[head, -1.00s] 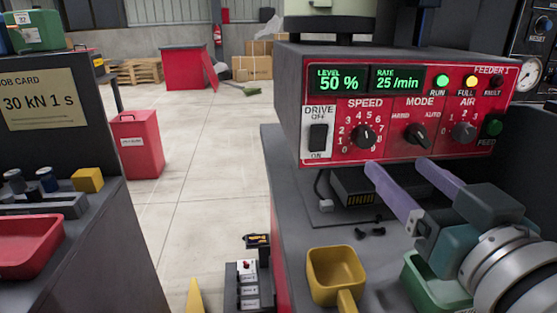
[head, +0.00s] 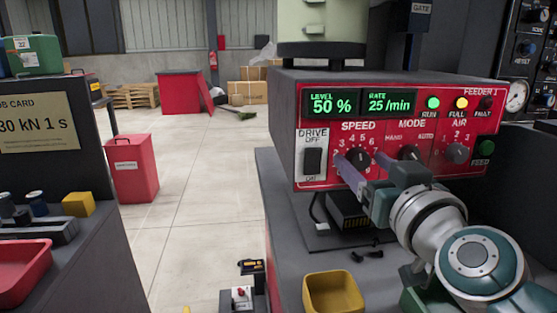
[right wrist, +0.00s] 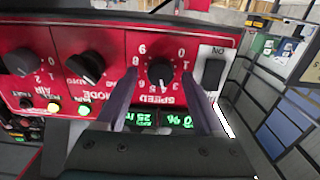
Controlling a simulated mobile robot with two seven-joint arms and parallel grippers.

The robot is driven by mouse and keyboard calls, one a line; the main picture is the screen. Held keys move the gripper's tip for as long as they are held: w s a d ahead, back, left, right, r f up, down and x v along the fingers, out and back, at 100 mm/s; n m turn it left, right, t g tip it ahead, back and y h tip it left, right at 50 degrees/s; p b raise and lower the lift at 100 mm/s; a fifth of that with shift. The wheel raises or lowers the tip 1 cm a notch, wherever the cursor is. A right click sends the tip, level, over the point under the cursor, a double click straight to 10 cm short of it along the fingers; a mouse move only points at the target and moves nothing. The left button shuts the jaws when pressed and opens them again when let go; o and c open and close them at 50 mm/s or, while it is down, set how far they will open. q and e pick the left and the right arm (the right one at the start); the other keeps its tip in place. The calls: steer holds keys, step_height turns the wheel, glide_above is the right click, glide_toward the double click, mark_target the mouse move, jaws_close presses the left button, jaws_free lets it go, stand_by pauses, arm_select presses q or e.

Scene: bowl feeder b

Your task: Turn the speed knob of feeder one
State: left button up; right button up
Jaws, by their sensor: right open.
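The speed knob (head: 358,157) is a black round knob on the red front of feeder one (head: 470,175). Its white pointer faces around 4 to 5 in the right wrist view, where the knob (right wrist: 160,73) appears upside down. My right gripper (head: 357,163) is open at the panel, its two purple fingers on either side of the knob. Its fingertips lie left and right of the knob with gaps showing; whether they touch it further in cannot be told. My left gripper is not in view.
The mode knob (head: 409,153) is close to the right finger, and the drive switch (head: 313,161) is left of the knob. Displays read level 50 % and rate 25/min.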

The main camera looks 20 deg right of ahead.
jaws_close()
stand_by(0.5)
steer(key=shift+m, duration=0.3)
steer(key=shift+r+m+p, duration=0.1)
steer(key=shift+m+p, duration=0.4)
steer(key=shift+m, duration=0.7)
steer(key=shift+m+p, duration=0.3)
steer(key=shift+m, duration=1.1)
jaws_free()
